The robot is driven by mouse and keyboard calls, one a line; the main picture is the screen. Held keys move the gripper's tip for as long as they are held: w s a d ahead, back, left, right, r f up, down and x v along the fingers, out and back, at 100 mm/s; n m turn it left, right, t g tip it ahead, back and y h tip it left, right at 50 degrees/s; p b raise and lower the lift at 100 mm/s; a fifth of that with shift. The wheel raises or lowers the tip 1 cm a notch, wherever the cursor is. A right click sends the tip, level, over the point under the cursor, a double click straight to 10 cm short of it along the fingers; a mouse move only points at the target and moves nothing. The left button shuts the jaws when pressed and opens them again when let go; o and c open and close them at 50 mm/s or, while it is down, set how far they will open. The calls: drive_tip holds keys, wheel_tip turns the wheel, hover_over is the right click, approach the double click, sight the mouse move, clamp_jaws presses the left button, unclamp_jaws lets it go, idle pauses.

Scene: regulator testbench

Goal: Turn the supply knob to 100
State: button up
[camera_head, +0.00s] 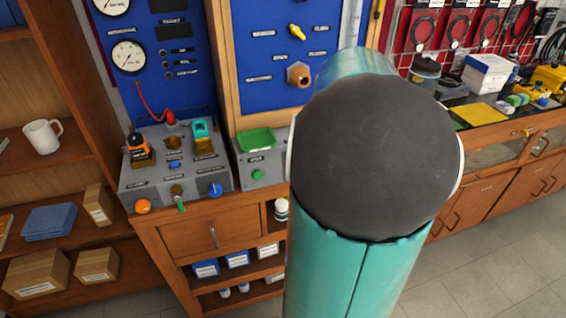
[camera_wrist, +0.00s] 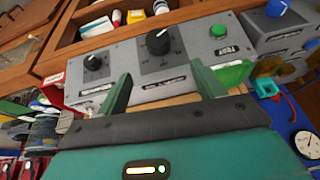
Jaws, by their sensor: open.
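In the wrist view a grey control box (camera_wrist: 190,57) carries a large black knob (camera_wrist: 158,42) on a dark dial plate and a smaller black knob (camera_wrist: 92,63) to its left. The labels are too small to read, so I cannot tell which is the supply knob. My gripper (camera_wrist: 163,80) is open and empty. Its two green fingers point toward the box, one on each side of the large knob's column, and the knob shows beyond the gap, apart from them. In the head view my arm hides the knobs and gripper; only the box's left end (camera_head: 268,181) shows.
A second grey box with a blue knob (camera_head: 215,190) and an orange button (camera_head: 143,207) stands left in the head view. A blue gauge panel (camera_head: 172,80) rises behind.

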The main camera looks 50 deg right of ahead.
drive_tip(key=x, duration=1.4)
drive_tip(key=shift+s+d, duration=0.1)
drive_tip(key=c, duration=1)
